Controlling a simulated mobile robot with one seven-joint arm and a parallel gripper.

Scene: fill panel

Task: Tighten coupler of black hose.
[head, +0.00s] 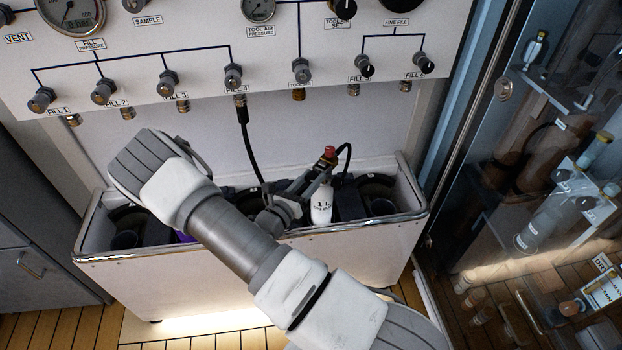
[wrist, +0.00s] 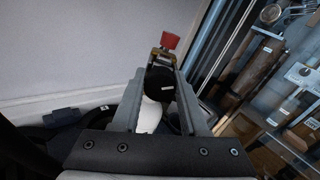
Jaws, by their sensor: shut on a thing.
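My gripper (head: 312,178) reaches into the white bin beside the small white bottle (head: 322,205). In the wrist view my gripper (wrist: 160,80) has its fingers on both sides of a round black coupler (wrist: 160,86) with a small label, and is shut on it. The red knob (wrist: 169,41) of the valve stands just beyond; it also shows in the head view (head: 329,152). The black hose (head: 251,150) hangs from the FILL 4 outlet into the bin, where its lower end is hidden. A black loop of hose (head: 348,155) curves beside the valve.
The white bin (head: 250,262) with a metal rim holds dark cylinders (head: 380,205). The white fill panel (head: 200,60) with gauges and knobs is above. A glass-fronted cabinet (head: 560,150) closes off the right side, and a grey cabinet (head: 35,240) stands left.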

